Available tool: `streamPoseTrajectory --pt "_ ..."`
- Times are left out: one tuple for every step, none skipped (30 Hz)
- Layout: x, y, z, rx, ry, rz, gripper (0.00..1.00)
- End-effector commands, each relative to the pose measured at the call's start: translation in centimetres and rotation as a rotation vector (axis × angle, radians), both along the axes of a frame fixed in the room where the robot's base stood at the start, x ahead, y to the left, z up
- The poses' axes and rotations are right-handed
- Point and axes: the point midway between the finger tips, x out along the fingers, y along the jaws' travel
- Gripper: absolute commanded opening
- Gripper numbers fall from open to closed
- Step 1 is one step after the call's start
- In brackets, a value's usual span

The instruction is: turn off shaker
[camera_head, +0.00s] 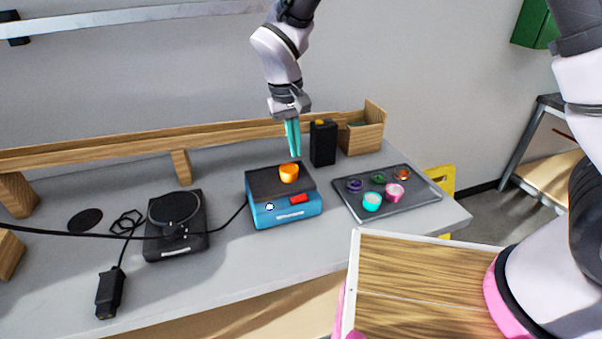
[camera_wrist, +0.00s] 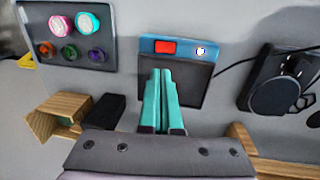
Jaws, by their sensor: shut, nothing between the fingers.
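The shaker (camera_head: 286,213) is a blue box with a dark top plate, standing mid-table. Its front has a red switch (camera_head: 299,198) and a white round knob (camera_head: 269,206). An orange cup (camera_head: 289,173) sits on the plate. In the wrist view, the shaker (camera_wrist: 184,49), red switch (camera_wrist: 165,47) and knob (camera_wrist: 200,50) show beyond my fingers; the cup is hidden there. My gripper (camera_head: 295,155) points down above the rear of the plate, its teal fingers together and empty. It also shows in the wrist view (camera_wrist: 161,71). I cannot tell whether the switch is on.
A dark tray (camera_head: 408,205) with several coloured cups lies right of the shaker. A black box (camera_head: 323,143) and a wooden box (camera_head: 363,137) stand behind. A black round-topped device (camera_head: 176,246) and cables lie left. The table is clear in front of the shaker.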

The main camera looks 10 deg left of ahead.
Motion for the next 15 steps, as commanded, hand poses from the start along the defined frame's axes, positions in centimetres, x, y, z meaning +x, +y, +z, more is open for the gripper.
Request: streamPoseTrajectory --pt "0.0 -0.1 -0.6 -0.002 0.002 0.000 0.00" --pt "0.0 -0.2 -0.9 -0.003 0.001 -0.001 0.00" --pt "0.0 -0.2 -1.5 -0.004 0.002 -0.001 0.00" --pt "0.1 -0.3 -2.1 -0.004 0.002 -0.001 0.00" --pt "0.1 -0.4 -2.6 -0.005 0.003 -0.002 0.00" --pt "0.2 -0.4 -3.4 -0.005 0.002 0.000 0.00" --pt "0.2 -0.5 -4.1 -0.005 0.003 -0.001 0.00" --pt "0.2 -0.6 -4.8 -0.005 0.003 -0.001 0.00" --pt "0.3 -0.7 -5.7 -0.005 0.003 -0.001 0.00" --pt "0.3 -0.8 -6.4 -0.006 0.004 -0.001 0.00" --pt "0.4 -0.9 -7.0 -0.005 0.003 -0.001 0.00" --pt "0.4 -1.0 -7.9 -0.006 0.003 -0.002 0.00" --pt "0.5 -1.0 -8.5 -0.005 0.003 -0.002 0.00" --pt "0.5 -1.1 -9.0 -0.005 0.003 -0.002 0.00" --pt "0.6 -1.2 -9.8 -0.005 0.002 -0.001 0.00"
